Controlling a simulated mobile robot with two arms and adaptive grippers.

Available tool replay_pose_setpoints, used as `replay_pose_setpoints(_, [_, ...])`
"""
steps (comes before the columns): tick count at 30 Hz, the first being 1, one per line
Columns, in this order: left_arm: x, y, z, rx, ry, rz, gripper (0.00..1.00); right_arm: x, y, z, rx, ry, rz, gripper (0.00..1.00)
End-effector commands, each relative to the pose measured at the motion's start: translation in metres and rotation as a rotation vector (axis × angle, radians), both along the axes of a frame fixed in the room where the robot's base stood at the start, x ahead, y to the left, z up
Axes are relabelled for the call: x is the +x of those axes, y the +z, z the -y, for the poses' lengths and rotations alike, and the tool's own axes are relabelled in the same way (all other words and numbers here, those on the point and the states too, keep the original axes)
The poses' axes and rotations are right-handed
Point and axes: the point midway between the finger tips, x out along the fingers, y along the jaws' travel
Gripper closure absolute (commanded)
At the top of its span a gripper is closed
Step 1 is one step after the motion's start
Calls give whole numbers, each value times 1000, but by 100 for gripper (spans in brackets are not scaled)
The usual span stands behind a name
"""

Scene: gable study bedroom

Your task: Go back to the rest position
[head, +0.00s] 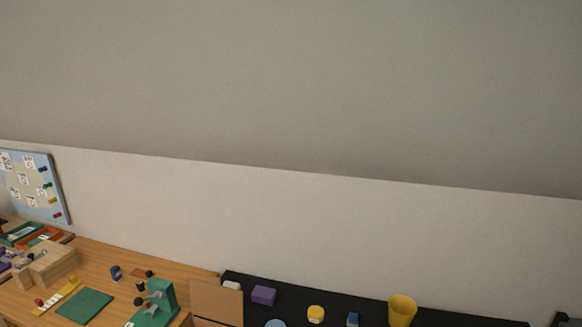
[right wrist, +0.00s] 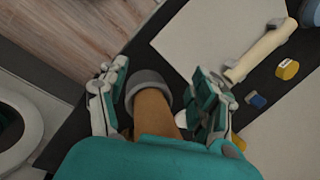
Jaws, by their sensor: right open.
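My right gripper (right wrist: 160,78) shows in the right wrist view with its two teal and grey fingers spread wide apart. A brown, rounded thing with a grey end (right wrist: 148,82) shows between the fingers. I cannot tell whether it touches them or lies below. My left gripper is in neither view. The head view looks mostly at the wall, with only the far part of the work surfaces along its bottom edge.
In the head view, a wooden desk (head: 105,262) holds a green mat (head: 84,306) and a green device (head: 155,303). The dark surface (head: 460,317) holds a yellow cup (head: 402,311), a purple block (head: 263,295) and small items. A board (head: 35,187) is at the left wall.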

Motion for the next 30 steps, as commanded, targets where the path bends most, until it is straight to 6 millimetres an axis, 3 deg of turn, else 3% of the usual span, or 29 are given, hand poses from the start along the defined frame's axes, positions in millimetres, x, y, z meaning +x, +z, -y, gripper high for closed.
replay_pose_setpoints(5, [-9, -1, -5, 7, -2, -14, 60, -60, -4, 4, -152, 329, 64, 34])
replay_pose_setpoints(9, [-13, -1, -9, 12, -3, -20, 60, -113, 7, -5, -270, 663, 120, 34])
replay_pose_setpoints(12, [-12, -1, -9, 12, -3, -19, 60, -142, 18, -14, -323, 850, 150, 34])
replay_pose_setpoints(21, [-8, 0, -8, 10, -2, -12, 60, -203, 52, -37, -411, 1240, 222, 34])
replay_pose_setpoints(29, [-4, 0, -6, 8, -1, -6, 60, -239, 79, -53, -451, 1462, 273, 34])
replay_pose_setpoints(30, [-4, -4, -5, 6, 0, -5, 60, -235, 66, -52, -449, 1462, 267, 34])
